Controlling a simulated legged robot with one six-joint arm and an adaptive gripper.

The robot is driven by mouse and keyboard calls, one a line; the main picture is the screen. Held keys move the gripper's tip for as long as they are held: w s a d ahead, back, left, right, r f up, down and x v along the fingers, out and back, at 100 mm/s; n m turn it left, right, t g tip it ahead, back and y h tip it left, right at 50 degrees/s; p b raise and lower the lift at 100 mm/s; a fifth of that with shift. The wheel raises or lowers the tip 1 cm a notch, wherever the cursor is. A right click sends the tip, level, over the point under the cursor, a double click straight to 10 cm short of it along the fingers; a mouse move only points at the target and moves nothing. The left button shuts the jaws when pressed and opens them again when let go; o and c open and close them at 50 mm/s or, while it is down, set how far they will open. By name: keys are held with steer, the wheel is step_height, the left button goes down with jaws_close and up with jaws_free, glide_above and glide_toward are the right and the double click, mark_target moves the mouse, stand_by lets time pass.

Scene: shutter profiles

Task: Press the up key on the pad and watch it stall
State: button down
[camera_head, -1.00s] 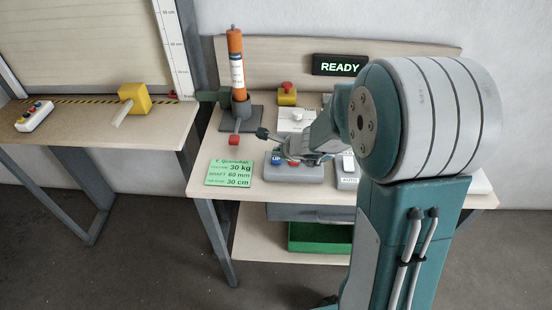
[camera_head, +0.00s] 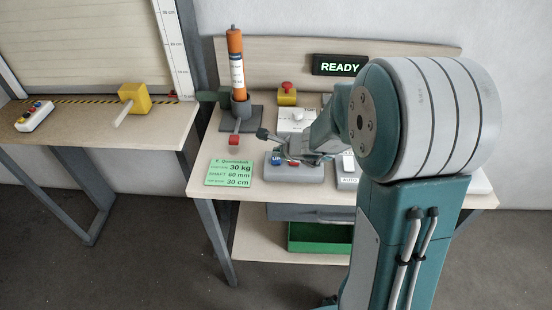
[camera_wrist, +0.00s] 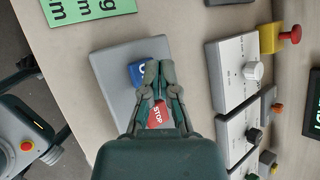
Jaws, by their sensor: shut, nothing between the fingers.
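The grey key pad (camera_head: 292,172) lies on the right bench, with a blue up key (camera_head: 276,158) at its left. In the wrist view the blue key (camera_wrist: 137,73) shows partly beside my fingertips, and a red STOP key (camera_wrist: 157,114) shows between the fingers. My gripper (camera_head: 270,140) is shut and empty, and in the wrist view its fingertips (camera_wrist: 160,66) lie over the pad next to the blue key. I cannot tell whether they touch it. The rest of the pad's keys are hidden by my gripper. A display (camera_head: 340,65) reads READY.
An orange tube (camera_head: 236,62) stands upright in a holder at the back left, with a red-ended lever (camera_head: 234,140) in front. A green card (camera_head: 229,172) lies left of the pad. Grey control boxes (camera_wrist: 232,75) stand beside the pad.

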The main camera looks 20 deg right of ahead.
mark_target(278, 160)
steer(key=shift+f, duration=0.25)
steer(key=shift+f, duration=0.5)
stand_by(0.7)
steer(key=shift+r, duration=0.95)
steer(key=shift+r, duration=2.5)
